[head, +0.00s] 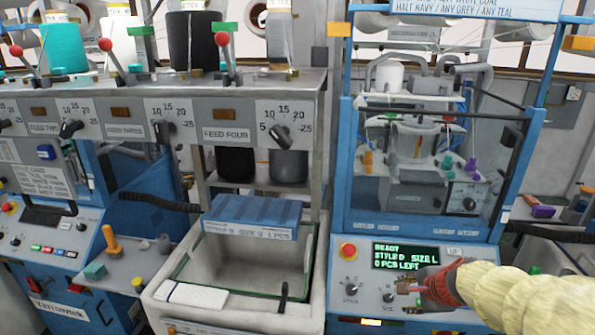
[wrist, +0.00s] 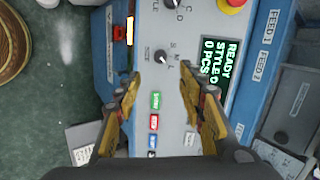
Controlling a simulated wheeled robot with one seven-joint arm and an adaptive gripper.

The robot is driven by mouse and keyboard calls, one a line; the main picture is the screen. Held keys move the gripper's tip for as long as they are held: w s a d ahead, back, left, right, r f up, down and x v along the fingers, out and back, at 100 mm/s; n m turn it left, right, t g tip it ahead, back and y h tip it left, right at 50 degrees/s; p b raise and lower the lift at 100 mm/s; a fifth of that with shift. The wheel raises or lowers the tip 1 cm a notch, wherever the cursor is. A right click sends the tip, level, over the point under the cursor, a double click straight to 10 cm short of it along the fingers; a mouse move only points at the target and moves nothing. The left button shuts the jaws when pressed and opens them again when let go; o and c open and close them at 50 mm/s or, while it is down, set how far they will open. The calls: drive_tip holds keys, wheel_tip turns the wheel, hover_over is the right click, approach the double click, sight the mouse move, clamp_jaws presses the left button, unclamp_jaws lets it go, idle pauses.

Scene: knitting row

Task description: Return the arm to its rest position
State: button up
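My arm, in a pale yellow sleeve, comes in from the lower right of the head view. My gripper (head: 408,287) is in front of the knitting machine's control panel (head: 345,265), just below its display (head: 405,256). In the wrist view my gripper (wrist: 165,88) has its two yellow fingers spread apart, with nothing between them but the panel behind. The display reads READY, STYLE D, SIZE L, 0 PCS LEFT. A dark selector knob (wrist: 161,57) and green, red and blue buttons show in the wrist view. The gap between fingertips and panel is hard to judge.
A grey bin (head: 235,265) with a blue slatted piece stands left of the panel. A red stop button (head: 348,250) sits on the panel. The blue-framed machine window (head: 430,150) rises behind. A shelf with feed dials (head: 282,132) stands upper left. Green floor (wrist: 70,70) shows below.

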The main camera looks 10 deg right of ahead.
drive_tip(key=s+a+f+n+g+y, duration=0.1)
drive_tip(key=s+a+f+n+g, duration=0.15)
drive_tip(key=s+n, duration=0.25)
drive_tip(key=s+a+r+n, duration=1.1)
drive_tip(key=s+a+n, duration=0.3)
drive_tip(key=s, duration=0.1)
drive_tip(key=shift+s+t+h, duration=0.4)
drive_tip(key=shift+t, duration=0.05)
